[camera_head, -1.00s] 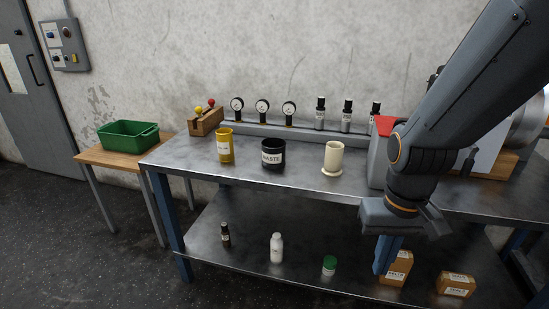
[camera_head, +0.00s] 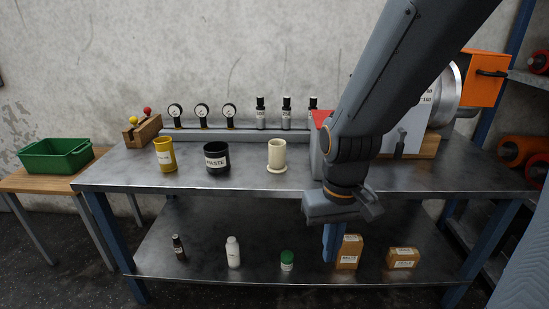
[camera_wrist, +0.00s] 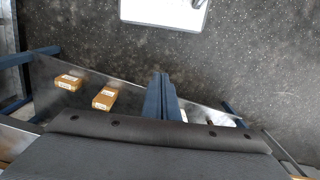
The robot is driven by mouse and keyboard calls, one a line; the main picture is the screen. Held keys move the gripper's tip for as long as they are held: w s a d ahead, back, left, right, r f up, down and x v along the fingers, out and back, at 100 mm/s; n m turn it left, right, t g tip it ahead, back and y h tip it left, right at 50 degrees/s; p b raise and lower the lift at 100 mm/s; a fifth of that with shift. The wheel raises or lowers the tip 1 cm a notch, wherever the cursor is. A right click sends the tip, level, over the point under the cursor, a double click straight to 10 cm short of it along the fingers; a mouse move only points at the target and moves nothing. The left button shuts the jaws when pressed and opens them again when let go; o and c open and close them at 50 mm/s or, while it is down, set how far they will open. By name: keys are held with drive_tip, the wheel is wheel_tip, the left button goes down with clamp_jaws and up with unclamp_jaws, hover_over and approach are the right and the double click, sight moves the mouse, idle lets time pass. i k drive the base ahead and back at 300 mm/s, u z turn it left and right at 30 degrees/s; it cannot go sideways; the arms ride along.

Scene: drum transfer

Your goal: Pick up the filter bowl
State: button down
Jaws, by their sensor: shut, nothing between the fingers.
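No label reads as filter bowl. A cream cylinder with a wide foot flange (camera_head: 277,156) stands upright on the bench top in the head view and may be it, but I cannot tell for sure. My gripper (camera_head: 329,258) hangs fingers down in front of the bench, lower right of the cream cylinder and apart from it. Its blue fingers are shut together and empty; they also show in the wrist view (camera_wrist: 162,76). The cream cylinder does not show in the wrist view.
The steel bench (camera_head: 240,183) also holds a yellow cup (camera_head: 165,158), a black waste cup (camera_head: 216,163), gauges and dark-capped bottles. The lower shelf (camera_head: 200,265) has bottles, a green-lidded jar (camera_head: 287,261) and two cartons. A green bin (camera_head: 55,160) stands left.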

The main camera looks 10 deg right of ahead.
sight(277, 148)
drive_tip(key=u, duration=2.5)
drive_tip(key=k, duration=1.35)
drive_tip(key=z, duration=1.7)
drive_tip(key=i, duration=1)
